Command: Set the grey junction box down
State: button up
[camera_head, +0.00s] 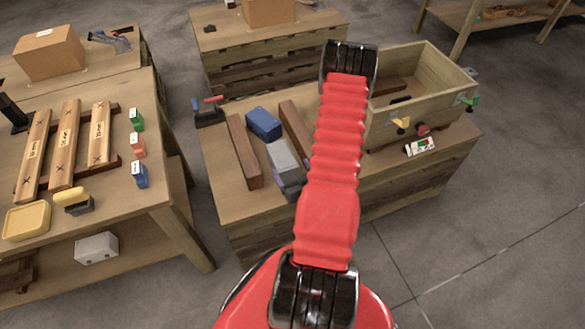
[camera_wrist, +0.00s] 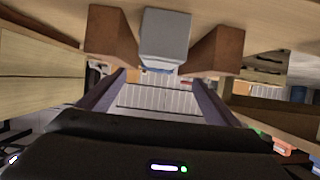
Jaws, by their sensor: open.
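The grey junction box (camera_head: 282,158) rests on the middle table between two brown wooden rails, just in front of a blue box (camera_head: 263,122). In the wrist view the grey box (camera_wrist: 165,38) sits between the brown rail ends, beyond the fingertips. My gripper (camera_wrist: 160,82) is open, with its two dark fingers spread and nothing visibly held between them.
The left rail (camera_head: 244,151) and right rail (camera_head: 295,130) flank the boxes closely. An open wooden crate (camera_head: 428,108) stands at right. The left table (camera_head: 120,190) holds planks, small coloured blocks and a yellow tray (camera_head: 27,221).

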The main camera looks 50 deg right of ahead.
jog(key=shift+w, duration=0.1)
dwell(0.6)
jog(key=shift+w+r, duration=0.2)
jog(key=shift+w, duration=0.05)
jog(key=w+r+n, duration=0.1)
jog(key=w+r, duration=0.1)
jog(key=w+r+n+y, duration=0.1)
jog(key=w+r, duration=0.1)
jog(key=w, duration=0.1)
jog(key=shift+w+a+r+g+y, duration=0.1)
jog(key=shift+w+r+g+y, duration=0.2)
jog(key=shift+w+r+g, duration=0.1)
jog(key=w+a+r+n+g+y, duration=0.1)
jog(key=w+a+r+g, duration=0.15)
jog(key=a+r, duration=0.8)
jog(key=w+a+r+n+g+y, duration=0.1)
jog(key=w+a+r+n, duration=0.15)
jog(key=a+r, duration=0.8)
jog(key=s+a+r+g+y, duration=0.1)
jog(key=s+a+r+y, duration=0.2)
jog(key=s+a+r, duration=1.1)
jog(key=shift+s+a+n, duration=0.2)
jog(key=shift+s+n, duration=0.15)
jog(key=shift+s, duration=0.45)
jog(key=shift+g, duration=0.25)
